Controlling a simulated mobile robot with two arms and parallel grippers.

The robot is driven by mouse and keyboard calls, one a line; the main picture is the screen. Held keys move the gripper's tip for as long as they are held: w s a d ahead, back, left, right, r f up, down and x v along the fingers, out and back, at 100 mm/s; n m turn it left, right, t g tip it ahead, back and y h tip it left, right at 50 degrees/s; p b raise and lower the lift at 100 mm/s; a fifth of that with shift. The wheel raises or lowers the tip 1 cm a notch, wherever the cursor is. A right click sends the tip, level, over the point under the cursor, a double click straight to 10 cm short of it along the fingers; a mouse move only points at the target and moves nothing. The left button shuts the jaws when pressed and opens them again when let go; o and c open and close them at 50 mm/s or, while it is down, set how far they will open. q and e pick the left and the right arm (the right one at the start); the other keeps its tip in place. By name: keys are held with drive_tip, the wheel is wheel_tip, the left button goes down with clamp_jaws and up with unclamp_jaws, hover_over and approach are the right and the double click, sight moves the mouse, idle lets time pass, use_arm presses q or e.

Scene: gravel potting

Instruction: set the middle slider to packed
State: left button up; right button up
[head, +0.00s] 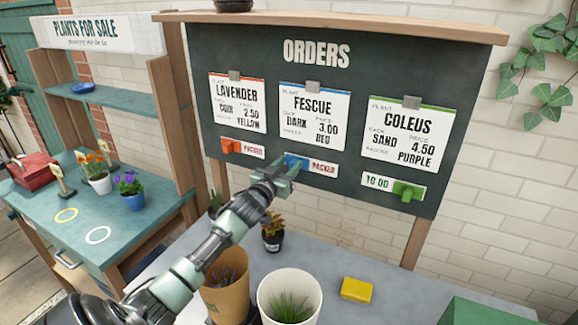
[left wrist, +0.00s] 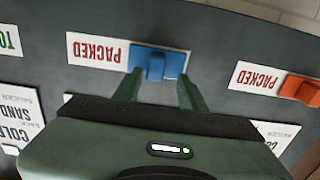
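The middle slider has a blue knob (head: 291,159) below the FESCUE card (head: 313,115) on the dark ORDERS board. The knob sits at the left end of its strip, and the word PACKED (head: 323,168) shows to its right. My left gripper (head: 283,173) is up at the board by this knob. In the left wrist view, which is upside down, its two fingers (left wrist: 159,93) are spread apart, with the blue knob (left wrist: 157,64) between and just beyond their tips. Contact cannot be told. My right gripper is not in view.
The orange slider (head: 230,146) at left also shows PACKED; the green slider (head: 407,191) at right shows TO DO. On the grey table below stand a tan pot (head: 226,300), a white pot (head: 289,308), a small dark pot (head: 273,240) and a yellow block (head: 356,290).

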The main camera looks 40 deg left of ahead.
use_arm(q)
drive_tip(key=shift+d, duration=0.1)
drive_tip(key=shift+s+d+f, duration=0.1)
drive_tip(key=shift+s+d, duration=0.1)
drive_tip(key=shift+s, duration=0.25)
drive_tip(key=b+v, duration=0.2)
drive_tip(key=v, duration=0.4)
drive_tip(key=shift+s, duration=0.45)
drive_tip(key=shift+a, duration=0.1)
